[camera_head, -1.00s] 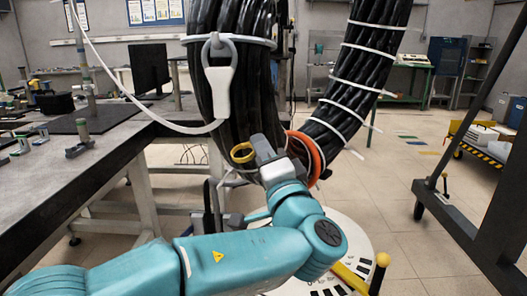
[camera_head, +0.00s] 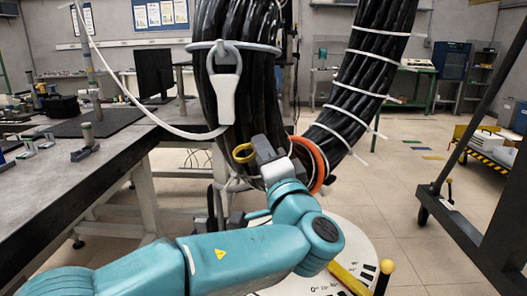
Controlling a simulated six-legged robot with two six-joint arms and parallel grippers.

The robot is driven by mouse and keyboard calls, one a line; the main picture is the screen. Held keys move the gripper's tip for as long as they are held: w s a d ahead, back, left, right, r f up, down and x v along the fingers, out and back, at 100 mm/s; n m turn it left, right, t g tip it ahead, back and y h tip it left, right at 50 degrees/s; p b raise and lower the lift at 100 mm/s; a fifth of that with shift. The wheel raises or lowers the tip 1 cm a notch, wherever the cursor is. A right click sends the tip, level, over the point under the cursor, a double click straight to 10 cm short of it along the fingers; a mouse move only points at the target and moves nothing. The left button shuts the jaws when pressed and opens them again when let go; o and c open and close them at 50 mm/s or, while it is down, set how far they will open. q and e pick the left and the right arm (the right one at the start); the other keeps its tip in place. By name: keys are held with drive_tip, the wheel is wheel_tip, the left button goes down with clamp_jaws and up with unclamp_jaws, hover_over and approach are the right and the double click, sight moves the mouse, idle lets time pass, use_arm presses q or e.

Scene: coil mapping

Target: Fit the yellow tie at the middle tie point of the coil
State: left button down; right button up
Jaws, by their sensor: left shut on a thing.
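The coil is a thick bundle of black cables (camera_head: 208,80) hanging in front of me, with a second run slanting down from the upper right. My left gripper (camera_head: 256,151) is at the lower part of the near run, shut on the yellow tie (camera_head: 243,153). The tie shows as a small yellow loop at the left of the fingers, in front of the cables. I cannot tell whether it touches them. An orange ring (camera_head: 319,165) sits at the coil's lower bend, partly behind my gripper. My right gripper is out of view.
A white clamp-like sensor (camera_head: 225,95) with a white cable hangs on the near run. White ties (camera_head: 350,115) band the slanting run. A workbench (camera_head: 75,185) stands at left, a dark wheeled frame (camera_head: 470,220) at right. A white marked disc (camera_head: 365,240) lies below.

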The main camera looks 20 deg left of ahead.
use_arm(q)
drive_tip(key=shift+w+a+r, duration=0.2)
drive_tip(key=shift+w+a, duration=0.15)
drive_tip(key=shift+w, duration=0.05)
idle(0.5)
drive_tip(key=c, duration=1)
unclamp_jaws()
drive_tip(key=shift+c, duration=0.2)
